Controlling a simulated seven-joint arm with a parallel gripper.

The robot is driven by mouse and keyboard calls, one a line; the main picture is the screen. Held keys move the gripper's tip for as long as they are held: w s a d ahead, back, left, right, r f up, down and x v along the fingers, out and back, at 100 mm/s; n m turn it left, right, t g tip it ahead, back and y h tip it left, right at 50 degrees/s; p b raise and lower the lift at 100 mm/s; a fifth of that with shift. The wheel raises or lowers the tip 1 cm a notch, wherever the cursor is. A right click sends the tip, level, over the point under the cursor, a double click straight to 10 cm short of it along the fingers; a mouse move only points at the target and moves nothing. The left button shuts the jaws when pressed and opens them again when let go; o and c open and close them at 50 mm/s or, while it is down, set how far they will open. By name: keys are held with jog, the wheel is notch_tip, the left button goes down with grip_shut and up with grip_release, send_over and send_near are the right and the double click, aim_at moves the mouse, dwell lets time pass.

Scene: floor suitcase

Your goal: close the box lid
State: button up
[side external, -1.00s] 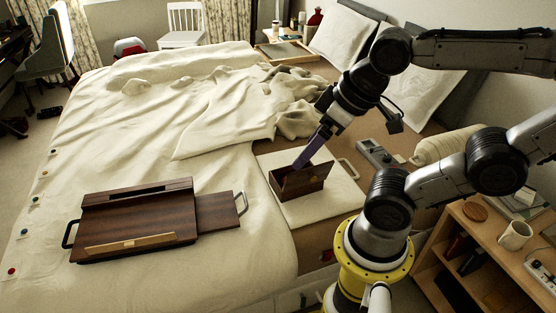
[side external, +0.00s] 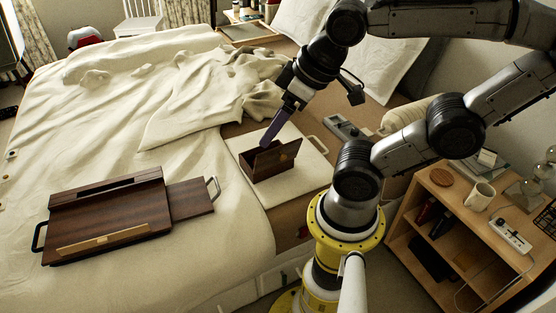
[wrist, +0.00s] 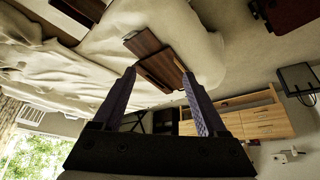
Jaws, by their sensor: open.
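The small dark wooden box (side external: 247,163) sits on a white board on the bed in the side external view. Its lid (side external: 270,163) stands raised on the near right side, with a small round gold mark. The box is open. My gripper (side external: 265,146), with purple fingers, points down at the far side of the raised lid, over the box opening. I cannot tell whether the fingers touch the lid. In the wrist view my gripper (wrist: 160,72) shows its two fingers spread apart with nothing held between them. I cannot identify the box there with certainty.
A larger dark wooden tray case (side external: 105,215) lies on the bed at the left. The white board (side external: 308,160) has a handle. A grey device (side external: 343,127) lies behind it. A wooden shelf (side external: 440,195) with a mug (side external: 479,196) stands at the right.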

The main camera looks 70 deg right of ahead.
jog(key=shift+c, duration=1.2)
jog(key=shift+s+d+f+n, duration=0.15)
jog(key=shift+s+n, duration=0.1)
jog(key=shift+n, duration=0.35)
jog(key=shift+c, duration=1.1)
jog(key=n, duration=0.1)
jog(key=d+n+g+h, duration=0.1)
jog(key=d+r+n, duration=0.1)
jog(key=n, duration=0.1)
jog(key=shift+w+d+r+g, duration=0.1)
jog(key=shift+w+d+g, duration=0.15)
jog(key=shift+g, duration=0.15)
grip_shut()
jog(key=w+d+f+n+g+h, duration=0.6)
jog(key=w+f+n+g+h, duration=0.1)
jog(key=w+f+n+g, duration=0.4)
notch_tip(320, 180, down, 13)
jog(key=w+n+g+h, duration=0.1)
jog(key=w+n+h, duration=0.2)
jog(key=n+h, duration=0.3)
jog(key=s+d+f+n+h, duration=0.1)
jog(key=s+f+n+h, duration=0.1)
jog(key=s+f+n, duration=0.65)
jog(key=d+m, duration=0.3)
jog(key=d, duration=0.8)
jog(key=shift+d+f+g, duration=0.15)
jog(key=shift+f+g, duration=0.15)
jog(key=shift+g, duration=0.1)
